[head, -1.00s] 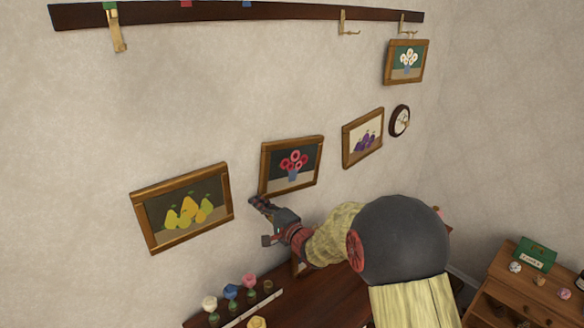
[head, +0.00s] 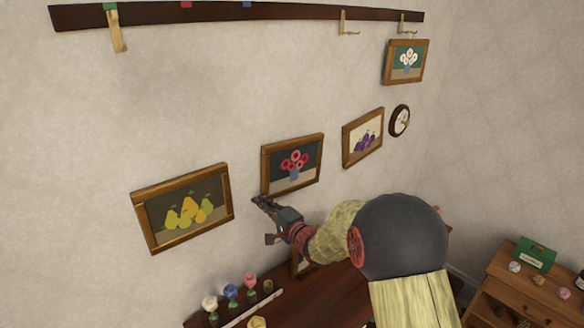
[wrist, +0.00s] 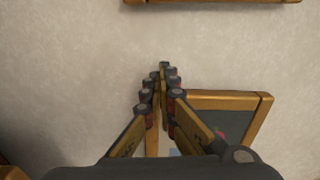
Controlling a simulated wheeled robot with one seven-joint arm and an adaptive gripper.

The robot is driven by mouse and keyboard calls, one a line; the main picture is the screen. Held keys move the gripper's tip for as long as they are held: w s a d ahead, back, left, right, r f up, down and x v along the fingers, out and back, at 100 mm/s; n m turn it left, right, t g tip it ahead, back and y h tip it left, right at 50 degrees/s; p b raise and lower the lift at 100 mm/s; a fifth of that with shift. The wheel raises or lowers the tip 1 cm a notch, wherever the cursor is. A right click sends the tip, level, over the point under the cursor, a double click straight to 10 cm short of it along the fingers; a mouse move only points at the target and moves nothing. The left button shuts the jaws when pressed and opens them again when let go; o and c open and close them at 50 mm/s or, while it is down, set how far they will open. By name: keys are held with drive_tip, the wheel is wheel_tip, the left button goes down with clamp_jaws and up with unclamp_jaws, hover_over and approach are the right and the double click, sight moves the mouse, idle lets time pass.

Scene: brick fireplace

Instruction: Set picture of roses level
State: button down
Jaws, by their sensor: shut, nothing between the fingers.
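The picture of roses (head: 292,163) hangs in the middle of the wall. It has a wooden frame and red-pink flowers on a dark ground. In the head view its top edge rises to the right less steeply than those of its neighbours. My gripper (head: 260,200) is shut and empty at the frame's lower left corner; whether it touches cannot be told. In the wrist view my closed fingers (wrist: 164,70) point at the wall and hide the left part of the picture's frame (wrist: 230,100). The frame's right side slants there.
A pear picture (head: 186,208) hangs to the left, and a plum picture (head: 362,138) and a round clock (head: 399,120) to the right. A white flower picture (head: 406,62) hangs higher. Below, a dark wooden top (head: 330,298) holds small flowers (head: 231,292).

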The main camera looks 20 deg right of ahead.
drive_tip(key=shift+w+d, duration=0.15)
drive_tip(key=shift+d, duration=0.35)
idle(0.4)
drive_tip(key=shift+a, duration=0.15)
drive_tip(key=shift+s+a, duration=0.35)
drive_tip(key=shift+a, duration=0.5)
drive_tip(key=p+v, duration=0.2)
drive_tip(key=v, duration=0.6)
idle(0.5)
